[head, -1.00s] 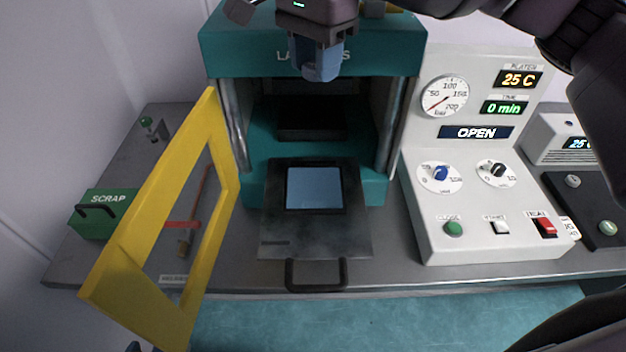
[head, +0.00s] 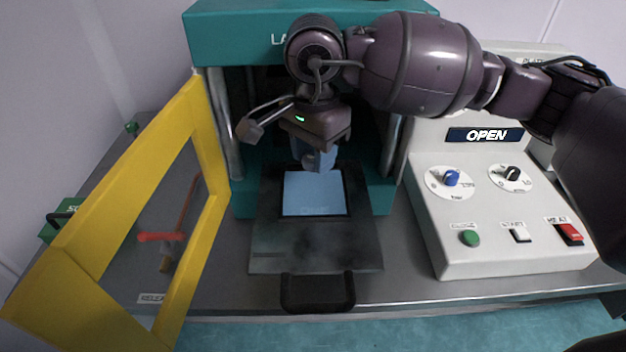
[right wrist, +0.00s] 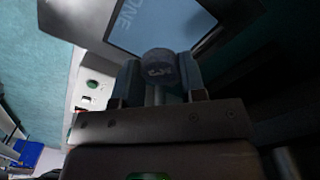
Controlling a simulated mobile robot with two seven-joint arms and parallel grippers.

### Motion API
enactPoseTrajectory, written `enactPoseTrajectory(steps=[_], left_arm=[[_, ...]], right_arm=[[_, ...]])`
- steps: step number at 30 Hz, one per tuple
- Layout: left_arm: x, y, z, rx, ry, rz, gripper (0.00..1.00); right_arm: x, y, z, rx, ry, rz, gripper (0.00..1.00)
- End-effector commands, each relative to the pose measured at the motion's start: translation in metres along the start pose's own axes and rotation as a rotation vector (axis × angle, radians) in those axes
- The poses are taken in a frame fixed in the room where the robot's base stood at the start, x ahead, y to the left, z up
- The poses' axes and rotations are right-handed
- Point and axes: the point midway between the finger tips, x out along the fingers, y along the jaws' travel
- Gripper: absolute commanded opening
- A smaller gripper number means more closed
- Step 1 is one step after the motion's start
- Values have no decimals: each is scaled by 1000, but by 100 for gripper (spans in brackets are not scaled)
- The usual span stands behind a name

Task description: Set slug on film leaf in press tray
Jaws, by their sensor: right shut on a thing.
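The press tray (head: 268,255) is pulled out of the teal press, with the light blue film leaf (head: 312,200) lying in its square recess. My right gripper (head: 318,162) hangs over the far part of the leaf, pointing down. In the right wrist view, the dark round slug (right wrist: 158,62) is held between the fingertips of the right gripper (right wrist: 157,75), with the leaf (right wrist: 150,25) beyond it. The slug is hard to make out in the head view, and I cannot tell its exact height above the leaf. My left gripper is not in view.
The yellow guard door (head: 60,272) stands open at the left of the tray. The tray handle (head: 318,292) juts toward the bench's front edge. The control panel (head: 515,255), its display reading OPEN, stands at the right. The press (head: 235,30) rises close behind the gripper.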

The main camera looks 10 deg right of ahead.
Motion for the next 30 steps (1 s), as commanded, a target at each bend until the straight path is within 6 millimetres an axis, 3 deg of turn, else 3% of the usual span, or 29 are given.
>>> enactPoseTrajectory(steps=[8,12,18,26,27,30], left_arm=[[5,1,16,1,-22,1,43],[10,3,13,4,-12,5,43],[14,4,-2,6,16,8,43],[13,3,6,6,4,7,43],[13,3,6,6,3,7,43],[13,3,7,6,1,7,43]], right_arm=[[35,0,0,0,-4,5,16],[54,0,0,0,-3,4,16],[55,0,0,0,0,-1,16],[59,0,0,0,0,0,16],[59,0,0,0,0,0,41],[58,0,0,0,0,-1,56]])
